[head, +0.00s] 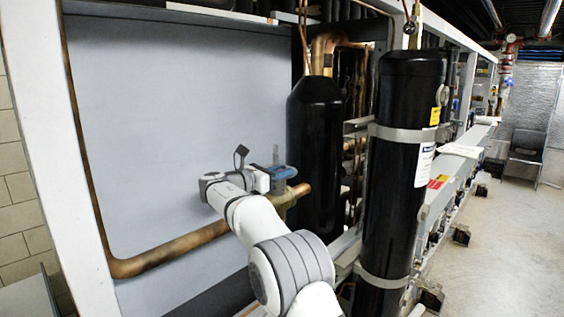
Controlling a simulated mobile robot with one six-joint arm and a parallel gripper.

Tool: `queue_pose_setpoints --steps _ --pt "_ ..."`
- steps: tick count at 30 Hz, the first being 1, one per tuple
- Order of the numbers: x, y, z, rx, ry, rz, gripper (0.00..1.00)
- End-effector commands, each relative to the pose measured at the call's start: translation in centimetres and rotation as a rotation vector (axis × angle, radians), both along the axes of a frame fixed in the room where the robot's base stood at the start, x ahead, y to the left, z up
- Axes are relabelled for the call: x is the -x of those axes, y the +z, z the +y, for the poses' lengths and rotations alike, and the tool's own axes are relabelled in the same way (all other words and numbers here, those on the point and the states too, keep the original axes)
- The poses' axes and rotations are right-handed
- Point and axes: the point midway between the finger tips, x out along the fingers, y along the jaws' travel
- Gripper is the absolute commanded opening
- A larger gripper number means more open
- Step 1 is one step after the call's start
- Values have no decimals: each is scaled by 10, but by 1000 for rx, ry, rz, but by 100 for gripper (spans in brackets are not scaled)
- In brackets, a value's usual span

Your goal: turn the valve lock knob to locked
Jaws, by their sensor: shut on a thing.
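The valve lock knob (286,171) shows as a small blue part on top of a brass valve body (287,197) on the copper pipe. My arm reaches in from the bottom of the head view, and my gripper (274,178) is at the knob. The gripper is shut on the knob. The fingers and part of the knob are small and partly hidden by my wrist, so the knob's exact angle and any lock marking cannot be read.
The copper pipe (175,248) runs along a grey panel (180,110) left of the valve. A black cylinder (314,150) stands close behind the valve at right. A larger black tank (394,220) stands nearer, right of my arm. A white frame post (45,130) is at left.

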Motion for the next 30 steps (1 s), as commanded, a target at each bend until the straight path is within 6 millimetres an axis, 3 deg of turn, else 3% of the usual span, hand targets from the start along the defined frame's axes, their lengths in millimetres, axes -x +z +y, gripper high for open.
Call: queue_pose_setpoints --steps 18,19,25,30 --pt "0 2 -2 1 -29 -5 0" --pt "0 2 -2 1 -28 -5 26" --pt "0 1 -1 2 -27 -3 42" --pt "0 0 0 1 -27 -2 43"
